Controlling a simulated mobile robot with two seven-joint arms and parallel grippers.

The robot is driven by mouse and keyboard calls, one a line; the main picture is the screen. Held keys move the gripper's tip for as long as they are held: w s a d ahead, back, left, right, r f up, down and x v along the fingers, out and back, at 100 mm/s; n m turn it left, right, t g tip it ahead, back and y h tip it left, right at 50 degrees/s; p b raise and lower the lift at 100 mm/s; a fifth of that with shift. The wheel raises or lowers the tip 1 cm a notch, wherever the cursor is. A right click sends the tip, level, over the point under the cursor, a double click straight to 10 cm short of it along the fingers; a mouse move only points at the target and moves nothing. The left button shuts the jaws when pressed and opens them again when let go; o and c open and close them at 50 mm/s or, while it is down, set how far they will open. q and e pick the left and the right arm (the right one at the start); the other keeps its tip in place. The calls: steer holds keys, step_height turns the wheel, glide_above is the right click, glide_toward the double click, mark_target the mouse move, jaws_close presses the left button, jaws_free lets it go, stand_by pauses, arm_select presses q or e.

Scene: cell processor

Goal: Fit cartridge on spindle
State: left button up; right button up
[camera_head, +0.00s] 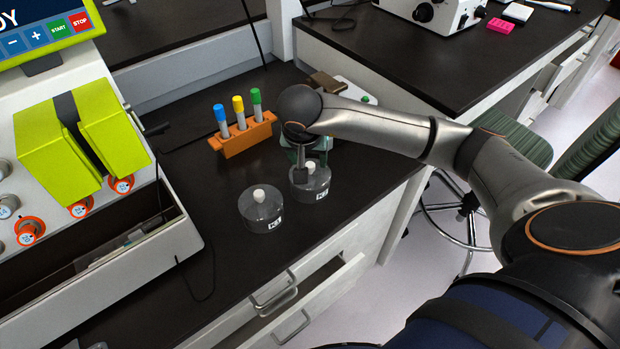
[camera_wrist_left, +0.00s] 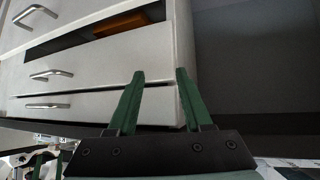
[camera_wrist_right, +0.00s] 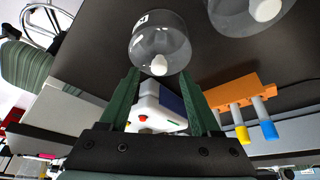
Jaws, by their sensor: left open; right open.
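Two clear, round, labelled vessels with white knobs stand on the black bench: a near one (camera_head: 262,212) and one to its right (camera_head: 311,190). Which is the cartridge, I cannot tell. My right gripper (camera_head: 303,178) is over the right vessel, partly covering it. In the right wrist view, the open green fingers (camera_wrist_right: 161,76) point towards a vessel (camera_wrist_right: 165,30); contact is unclear. The white processor (camera_head: 120,265) at left has several orange-ringed fittings (camera_head: 30,229), possibly the spindles. My left gripper (camera_wrist_left: 160,74) is open and empty, facing drawers.
An orange rack (camera_head: 243,140) with three tubes stands behind the vessels. Yellow-green blocks (camera_head: 60,155) jut from the processor. White drawers (camera_head: 310,290) lie below the bench edge, one partly open. The bench between processor and vessels is mostly clear, with a thin cable.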

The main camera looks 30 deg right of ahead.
mark_target(310, 165)
steer(key=x, duration=0.3)
steer(key=shift+d+f, duration=0.1)
steer(key=shift+f, duration=0.05)
jaws_close()
stand_by(0.4)
stand_by(0.9)
